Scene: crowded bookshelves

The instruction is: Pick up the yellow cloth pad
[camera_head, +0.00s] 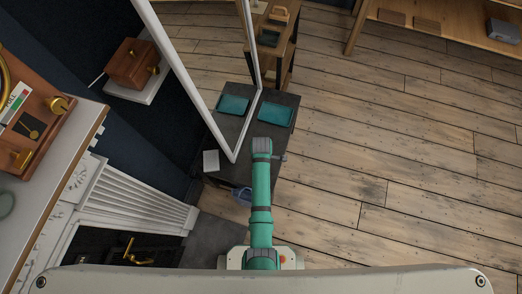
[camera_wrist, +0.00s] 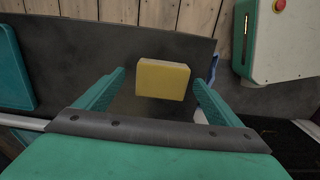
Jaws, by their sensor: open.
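The yellow cloth pad (camera_wrist: 163,80) is a thick rectangular block in the wrist view. It lies on a dark grey surface (camera_wrist: 75,42), ahead of my gripper and between the lines of its two fingers. My gripper (camera_wrist: 158,75) is open, with one teal finger to each side of the pad and a visible gap on both sides. Whether the fingertips are level with the pad or still above it, I cannot tell. In the head view my teal arm reaches over the dark table (camera_head: 287,145); the pad and the fingers are hidden there.
A teal tray (camera_head: 277,114) lies on the table, beside a white-framed mirror (camera_head: 186,78). A pale block (camera_head: 211,160) sits at the table's left end. A blue object (camera_head: 242,196) is left of my arm. Open wooden floor (camera_head: 400,150) lies to the right.

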